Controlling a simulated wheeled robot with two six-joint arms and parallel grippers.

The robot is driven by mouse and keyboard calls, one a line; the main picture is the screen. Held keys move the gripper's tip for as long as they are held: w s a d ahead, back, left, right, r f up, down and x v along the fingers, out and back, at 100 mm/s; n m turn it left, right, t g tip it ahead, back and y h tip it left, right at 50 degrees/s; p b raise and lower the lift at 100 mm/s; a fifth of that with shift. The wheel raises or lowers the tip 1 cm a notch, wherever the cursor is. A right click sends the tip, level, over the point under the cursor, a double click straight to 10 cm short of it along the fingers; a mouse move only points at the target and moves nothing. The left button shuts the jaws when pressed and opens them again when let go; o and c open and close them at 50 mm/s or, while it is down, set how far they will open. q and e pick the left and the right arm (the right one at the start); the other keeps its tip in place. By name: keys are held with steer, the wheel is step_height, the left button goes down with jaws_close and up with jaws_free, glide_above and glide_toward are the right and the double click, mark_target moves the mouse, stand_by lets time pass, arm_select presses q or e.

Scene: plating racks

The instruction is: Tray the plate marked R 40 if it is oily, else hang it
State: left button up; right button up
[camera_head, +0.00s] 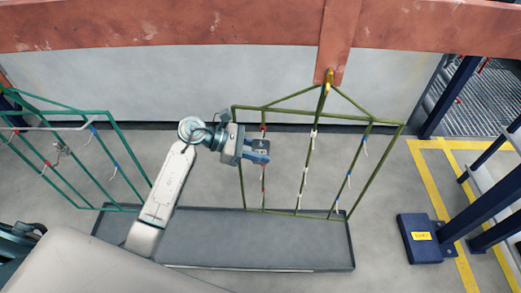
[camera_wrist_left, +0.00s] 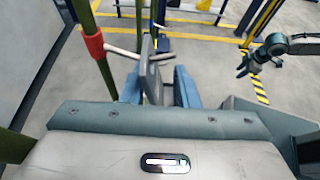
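My left gripper (camera_head: 262,151) is at the left side of the olive rack (camera_head: 381,172), level with its upper half. In the left wrist view its blue fingers (camera_wrist_left: 160,88) stand apart, with a thin grey plate (camera_wrist_left: 149,68) seen nearly edge-on between them. The plate (camera_head: 262,144) lies close to a hook rod (camera_wrist_left: 122,52) that reaches from a red-banded post. No marking or oil on it can be read. My right gripper (camera_wrist_left: 248,66) shows small at the right of the left wrist view, its prongs apart and empty.
A long grey tray (camera_head: 270,256) lies on the floor below the olive rack. A green rack (camera_head: 112,145) with hooks stands at the left. A dark blue post base (camera_head: 420,240) and yellow floor lines are at the right. Bare floor lies between tray and post.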

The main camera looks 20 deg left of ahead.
arm_select(q)
steer(key=shift+w+a, duration=0.1)
steer(key=shift+w, duration=0.05)
steer(key=shift+a, duration=0.1)
